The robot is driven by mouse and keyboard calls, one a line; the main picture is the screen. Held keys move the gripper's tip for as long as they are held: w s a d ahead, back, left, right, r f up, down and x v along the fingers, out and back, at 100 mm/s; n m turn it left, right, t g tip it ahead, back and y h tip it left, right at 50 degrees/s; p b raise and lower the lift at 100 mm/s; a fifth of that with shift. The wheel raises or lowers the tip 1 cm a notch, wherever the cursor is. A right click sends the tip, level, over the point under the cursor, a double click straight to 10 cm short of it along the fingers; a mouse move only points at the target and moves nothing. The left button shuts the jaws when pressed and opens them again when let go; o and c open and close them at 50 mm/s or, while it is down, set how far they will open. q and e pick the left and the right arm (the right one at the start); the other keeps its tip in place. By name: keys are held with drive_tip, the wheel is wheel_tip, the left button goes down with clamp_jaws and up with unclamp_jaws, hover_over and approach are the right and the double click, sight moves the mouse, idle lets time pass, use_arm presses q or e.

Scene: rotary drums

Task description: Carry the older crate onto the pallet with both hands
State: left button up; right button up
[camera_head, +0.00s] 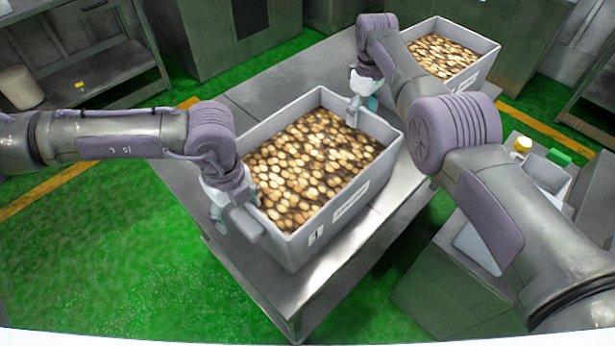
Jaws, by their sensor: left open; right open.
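A grey crate (293,250) full of round tan pieces stands on a metal table (345,275). Its front wall carries white labels; I cannot read a date on them. A second similar crate (488,62) stands at the back right, with a label too small to read. I cannot tell which is older. My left gripper (232,212) is open at the near crate's left wall. My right gripper (357,104) is open at its far right wall, with a fingertip over the inside. Whether either touches the wall is unclear. I cannot make out a pallet.
A side bench (450,280) at the right holds a tray, a yellow-capped bottle (522,146) and a green item (558,157). Shelving (95,60) with a pale bucket (20,88) stands at the left. The green floor at the lower left is clear.

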use_arm(q)
clamp_jaws()
use_arm(e)
clamp_jaws()
